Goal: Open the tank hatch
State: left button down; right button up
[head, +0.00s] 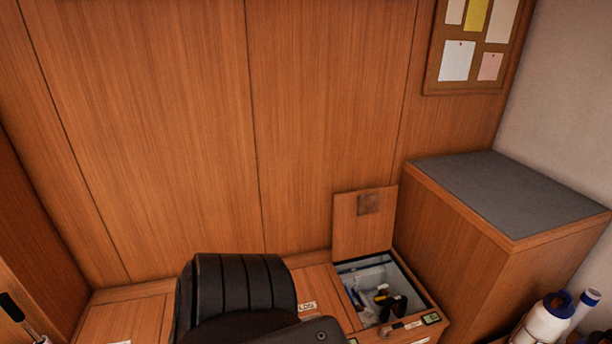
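A square wooden lid (364,222) with a darker patch stands raised at the back edge of an open compartment in the wooden bench; I cannot tell if it is the tank hatch. The open compartment (419,281) has pale inner walls and holds blue, yellow and black items. A small handle-like part (402,325) lies at its front rim, beside a green-edged label (431,318). A closed bench panel left of it bears a white label (307,306), partly readable as "LOSE". Neither of my grippers is in view.
A tall wooden cabinet (455,232) with a grey top (510,190) stands right of the compartment. White and blue containers (545,320) are at the lower right. A black-handled lever (12,307) is at the lower left. A dark ribbed shape hides part of the bench.

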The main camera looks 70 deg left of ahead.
aim_at(362, 220)
jog(key=u, duration=0.9)
